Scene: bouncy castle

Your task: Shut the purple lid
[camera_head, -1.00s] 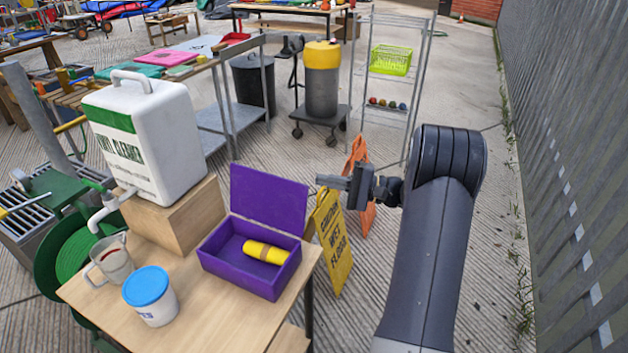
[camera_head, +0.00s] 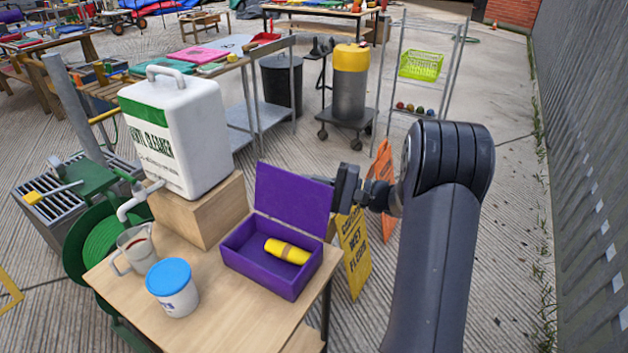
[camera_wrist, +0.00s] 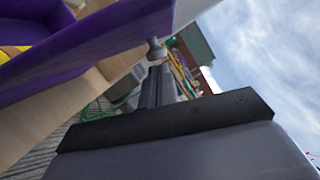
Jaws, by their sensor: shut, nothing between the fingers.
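The purple box (camera_head: 262,268) sits on the wooden table with its purple lid (camera_head: 290,198) standing open, tilted back from the hinge at the rear edge. A yellow cylinder with a brown band (camera_head: 287,251) lies inside the box. My gripper (camera_head: 324,180) is shut and empty, at the lid's upper right corner. Its fingers point left and seem to pass behind the lid, which partly hides them. In the wrist view the shut fingers (camera_wrist: 156,82) show beside the purple lid (camera_wrist: 90,45); I cannot tell whether they touch it.
A white cleaner jug (camera_head: 178,130) stands on a wooden block (camera_head: 205,213) left of the box. A metal jug (camera_head: 134,250) and a blue-lidded tub (camera_head: 172,288) share the table (camera_head: 235,315). A yellow wet-floor sign (camera_head: 354,252) stands right of the table.

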